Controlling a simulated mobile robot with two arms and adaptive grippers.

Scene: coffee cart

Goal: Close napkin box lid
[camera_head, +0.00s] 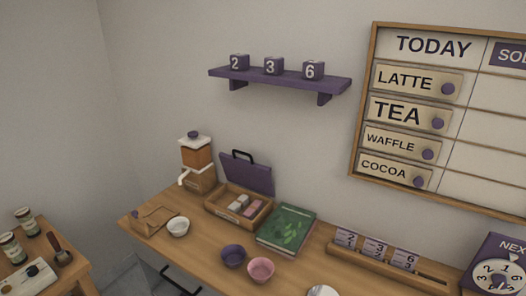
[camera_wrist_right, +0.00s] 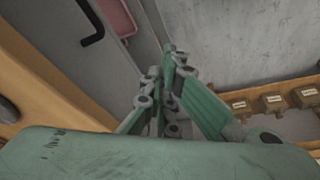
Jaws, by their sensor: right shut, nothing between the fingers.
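The napkin box (camera_head: 228,214) is a wooden box on the counter. Its purple lid (camera_head: 246,175) stands open, tilted up at the back, with a black handle on its top edge. Grey and pink pieces lie inside the box. My right gripper (camera_wrist_right: 172,58) shows only in the right wrist view, green with its fingers together and nothing between them. The box does not show clearly in that view, so I cannot tell how far the gripper is from it. My left gripper is not in view.
A grinder-like jar (camera_head: 196,165) stands left of the box. A green book (camera_head: 286,229) lies close on its right. A white bowl (camera_head: 178,227), a purple bowl (camera_head: 232,256) and a pink bowl (camera_head: 260,270) stand in front. A purple shelf (camera_head: 280,83) hangs above.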

